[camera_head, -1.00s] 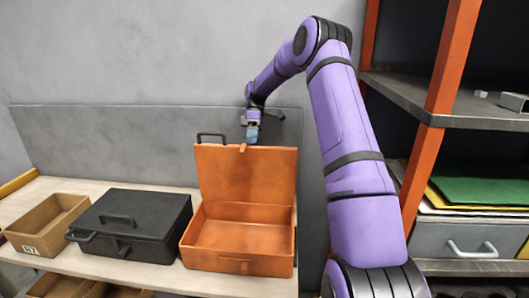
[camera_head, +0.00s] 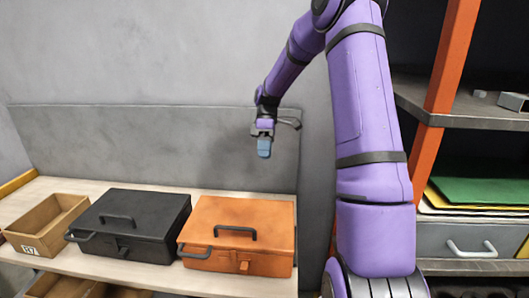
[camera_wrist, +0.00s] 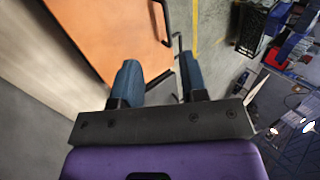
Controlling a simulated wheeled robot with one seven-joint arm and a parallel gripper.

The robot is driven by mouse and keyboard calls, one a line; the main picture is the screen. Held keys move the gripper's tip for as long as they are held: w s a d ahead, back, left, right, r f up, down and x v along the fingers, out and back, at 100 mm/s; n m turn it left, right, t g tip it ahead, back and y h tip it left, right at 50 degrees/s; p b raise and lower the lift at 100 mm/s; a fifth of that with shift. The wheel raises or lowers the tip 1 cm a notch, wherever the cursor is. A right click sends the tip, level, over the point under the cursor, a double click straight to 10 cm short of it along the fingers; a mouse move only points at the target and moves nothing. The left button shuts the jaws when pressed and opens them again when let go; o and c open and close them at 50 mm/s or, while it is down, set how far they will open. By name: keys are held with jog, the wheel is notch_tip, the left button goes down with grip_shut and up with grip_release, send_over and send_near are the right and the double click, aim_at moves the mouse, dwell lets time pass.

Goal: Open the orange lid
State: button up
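The orange lid (camera_head: 208,215) lies flat and closed on its orange box (camera_head: 215,260) on the bench, so the inside is hidden. A black handle (camera_head: 236,230) is on top of it and a small orange latch is at its front. My gripper (camera_head: 264,149) hangs above and behind the lid, apart from it. In the wrist view, my blue-tipped fingers (camera_wrist: 160,72) are spread with nothing between them. The orange lid (camera_wrist: 105,35) also shows there, beyond the fingers at upper left, with a black handle at its right edge.
A closed black case (camera_head: 150,215) stands just left of the orange box. A cardboard bin (camera_head: 35,243) is further left. An orange-posted shelf (camera_head: 447,80) stands at the right. A grey back panel (camera_head: 120,150) rises behind the bench. The air above the lid is clear.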

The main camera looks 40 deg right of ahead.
dwell(0.4)
jog(key=s+a+r+m+t+h, duration=0.4)
jog(key=s+a+r, duration=0.6)
jog(key=a+r, duration=0.3)
jog(key=s+a+r+m+t, duration=0.2)
jog(key=s+t, duration=0.1)
jog(key=s, duration=0.5)
jog(key=s+a+r+m+t+h, duration=0.1)
jog(key=s+a+r+m+t, duration=0.1)
jog(key=s, duration=0.6)
jog(key=shift+s+a+m+t, duration=0.25)
jog(key=shift+a+m+t, duration=0.25)
jog(key=shift+a+t, duration=0.2)
